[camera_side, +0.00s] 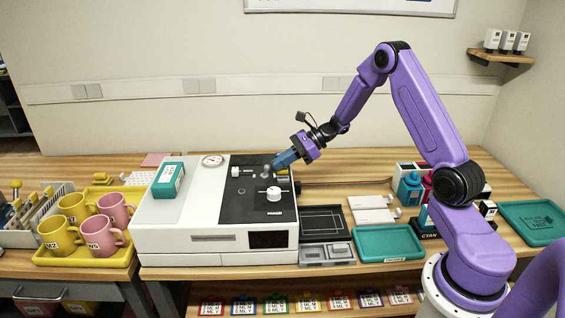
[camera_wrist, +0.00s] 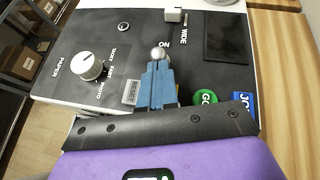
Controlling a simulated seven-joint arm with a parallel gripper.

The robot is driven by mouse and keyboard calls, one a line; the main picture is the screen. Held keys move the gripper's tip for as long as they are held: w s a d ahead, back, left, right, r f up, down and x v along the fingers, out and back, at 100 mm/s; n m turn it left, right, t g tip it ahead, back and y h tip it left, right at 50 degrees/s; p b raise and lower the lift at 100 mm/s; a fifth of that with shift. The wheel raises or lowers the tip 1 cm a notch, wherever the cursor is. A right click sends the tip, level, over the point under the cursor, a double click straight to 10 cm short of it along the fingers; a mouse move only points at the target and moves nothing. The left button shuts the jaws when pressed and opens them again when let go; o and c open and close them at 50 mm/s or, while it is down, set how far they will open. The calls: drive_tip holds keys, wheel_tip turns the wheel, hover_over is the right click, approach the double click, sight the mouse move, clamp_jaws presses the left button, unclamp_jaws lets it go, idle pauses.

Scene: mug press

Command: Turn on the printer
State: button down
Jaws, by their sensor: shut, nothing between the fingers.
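The printer (camera_side: 190,228) is a white box with a black control panel (camera_side: 245,205) on its top right. My gripper (camera_side: 277,164) is shut and empty, its blue fingers pointing down at the panel's far right part. In the wrist view, my gripper's fingertips (camera_wrist: 157,66) are right at a silver ball-topped lever (camera_wrist: 158,53), beside the printed word "ON". I cannot tell whether they touch it. A grey RESET button (camera_wrist: 131,92), a green GO button (camera_wrist: 206,97) and a partly hidden blue JOG button (camera_wrist: 244,103) lie close to the fingers.
A white PAPER knob (camera_wrist: 87,67) and a white WIDE slider (camera_wrist: 173,15) stand up from the panel. A teal box (camera_side: 169,180) lies on the printer's left. Mugs fill a yellow tray (camera_side: 118,259) at left; a teal tray (camera_side: 388,243) lies at right.

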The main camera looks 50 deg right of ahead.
sight(273, 174)
drive_tip(key=shift+w+a+r+g+h, duration=0.3)
drive_tip(key=shift+r+g+h, duration=0.1)
drive_tip(key=shift+g+h, duration=0.25)
drive_tip(key=shift+w+a+r+g+h, duration=0.3)
drive_tip(key=shift+r+g+h, duration=0.05)
drive_tip(key=shift+g+h, duration=0.2)
drive_tip(key=shift+w+a+r+m+g+h, duration=0.2)
drive_tip(key=shift+w+a+m+g+h, duration=0.1)
drive_tip(key=shift+g+h, duration=0.45)
drive_tip(key=shift+r, duration=0.2)
drive_tip(key=shift+r, duration=0.65)
drive_tip(key=v, duration=1)
drive_tip(key=shift+w+a+r, duration=0.2)
drive_tip(key=shift+a, duration=0.1)
